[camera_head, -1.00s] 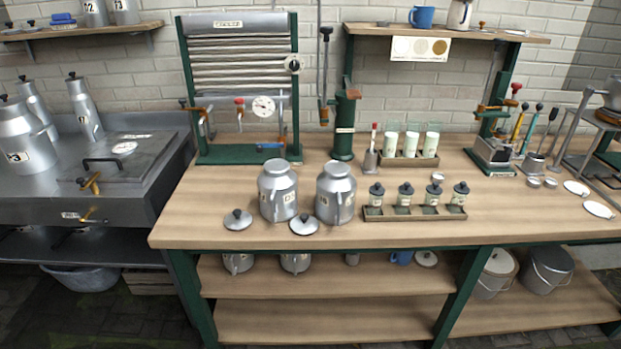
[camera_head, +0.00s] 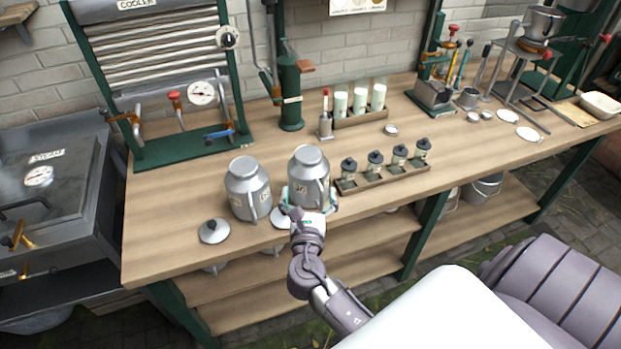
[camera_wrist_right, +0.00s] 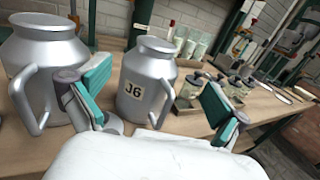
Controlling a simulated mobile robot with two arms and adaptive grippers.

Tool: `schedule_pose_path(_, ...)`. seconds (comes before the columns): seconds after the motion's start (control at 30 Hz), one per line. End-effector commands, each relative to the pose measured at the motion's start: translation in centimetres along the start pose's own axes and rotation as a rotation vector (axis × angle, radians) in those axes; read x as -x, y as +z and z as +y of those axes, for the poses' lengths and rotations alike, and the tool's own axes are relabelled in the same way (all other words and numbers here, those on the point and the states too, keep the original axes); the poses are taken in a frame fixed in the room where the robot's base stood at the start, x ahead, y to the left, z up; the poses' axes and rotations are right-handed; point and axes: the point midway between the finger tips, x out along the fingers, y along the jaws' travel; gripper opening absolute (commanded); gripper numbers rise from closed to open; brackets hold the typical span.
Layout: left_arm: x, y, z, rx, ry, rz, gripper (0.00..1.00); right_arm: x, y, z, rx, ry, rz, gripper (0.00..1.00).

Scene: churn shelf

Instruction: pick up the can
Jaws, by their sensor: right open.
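Two silver metal cans stand upright on the wooden bench. The right can (camera_head: 309,172) bears a "J6" label, which reads clearly in the right wrist view (camera_wrist_right: 146,84). The left can (camera_head: 247,185) stands beside it and also shows in the wrist view (camera_wrist_right: 42,66). My right gripper (camera_head: 309,201) is open in front of the right can. In the wrist view its teal-padded fingers (camera_wrist_right: 158,103) are spread to either side of that can, which appears beyond the fingertips. Whether they touch it cannot be told. My left gripper is not in view.
A grey lid (camera_head: 214,231) lies near the bench's front edge; another lid (camera_head: 280,217) is partly hidden by my gripper. A wooden rack of small jars (camera_head: 381,179) stands close to the right can's right side. A green pump column (camera_head: 290,95) stands behind.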

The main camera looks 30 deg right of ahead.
Motion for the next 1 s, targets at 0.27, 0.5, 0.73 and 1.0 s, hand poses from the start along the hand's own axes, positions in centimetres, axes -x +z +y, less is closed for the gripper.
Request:
schedule_pose_path(0.27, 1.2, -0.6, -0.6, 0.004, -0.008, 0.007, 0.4, -5.5, 0.2, 0.1, -0.001, 0.002, 0.0, 0.99)
schedule_pose_path(0.5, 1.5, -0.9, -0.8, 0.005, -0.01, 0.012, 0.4, -7.5, 0.0, 0.1, -0.002, 0.002, 0.002, 0.99)
schedule_pose_path(0.73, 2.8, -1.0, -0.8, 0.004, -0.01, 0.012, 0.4, -10.7, 0.5, 0.2, -0.004, 0.001, 0.002, 0.99)
schedule_pose_path(1.0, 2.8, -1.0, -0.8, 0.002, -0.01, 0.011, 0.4, -12.6, 0.1, 0.2, -0.003, 0.002, 0.003, 0.99)
